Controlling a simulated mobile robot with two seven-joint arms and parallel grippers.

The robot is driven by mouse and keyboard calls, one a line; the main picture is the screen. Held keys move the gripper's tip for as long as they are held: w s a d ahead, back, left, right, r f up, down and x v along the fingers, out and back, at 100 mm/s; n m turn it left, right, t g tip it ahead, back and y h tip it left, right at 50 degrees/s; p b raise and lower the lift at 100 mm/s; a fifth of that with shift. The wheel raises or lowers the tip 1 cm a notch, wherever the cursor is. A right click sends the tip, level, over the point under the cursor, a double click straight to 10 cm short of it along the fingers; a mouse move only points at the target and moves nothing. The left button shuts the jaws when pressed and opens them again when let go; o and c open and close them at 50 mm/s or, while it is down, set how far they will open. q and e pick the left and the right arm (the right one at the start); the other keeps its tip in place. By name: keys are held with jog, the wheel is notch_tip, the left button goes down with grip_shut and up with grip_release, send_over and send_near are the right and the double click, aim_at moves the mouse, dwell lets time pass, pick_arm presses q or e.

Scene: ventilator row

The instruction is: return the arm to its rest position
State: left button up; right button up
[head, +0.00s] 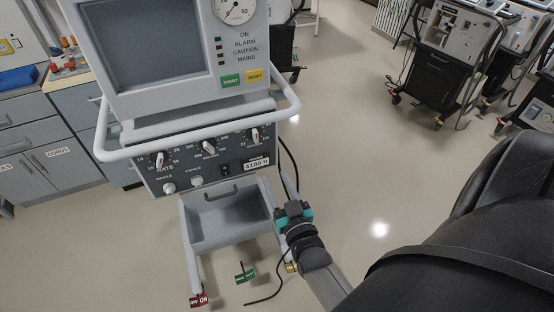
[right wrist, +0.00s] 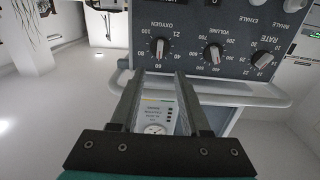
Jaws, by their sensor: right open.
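My right gripper (head: 293,208) is at the lower middle of the head view, just right of the ventilator's open grey drawer (head: 222,233). In the right wrist view its two fingers (right wrist: 160,88) stand apart with nothing held between them. The ventilator's knob panel (head: 205,158) and handle rail (head: 294,108) are above the gripper in the head view. The panel (right wrist: 188,30) also shows upside down in the right wrist view. I cannot tell the exact gap between gripper and ventilator. My left gripper is not in view.
A red OFF/ON tag (head: 199,300) and a green tag (head: 244,276) show low by the ventilator. A dark cable (head: 268,290) hangs close to my right wrist. Grey cabinets (head: 50,150) stand at left. Other ventilators (head: 445,60) stand at upper right. Open floor (head: 350,130) lies between.

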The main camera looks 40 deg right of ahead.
dwell(0.4)
jog(key=s+a+f+n+g+y+b, duration=0.1)
jog(key=s+a+f+g+y, duration=0.15)
jog(key=f, duration=0.65)
jog(key=s+a+f+n+g+y+b, duration=0.1)
jog(key=s+a+f+g+b, duration=0.15)
jog(key=f, duration=0.55)
jog(key=s+a+f+n+g+y+b, duration=0.15)
jog(key=s+a+f, duration=0.25)
jog(key=f, duration=0.5)
jog(key=s+f+n+g+b, duration=0.1)
jog(key=s+f+g, duration=0.4)
jog(key=s+f, duration=0.4)
jog(key=s+f+n+g+b, duration=0.1)
jog(key=s+f+g, duration=0.4)
jog(key=s, duration=1.1)
notch_tip(320, 180, down, 4)
jog(key=shift+s+r+b, duration=0.1)
jog(key=shift+s+b, duration=0.15)
jog(key=shift+b, duration=0.35)
jog(key=shift+c, duration=0.3)
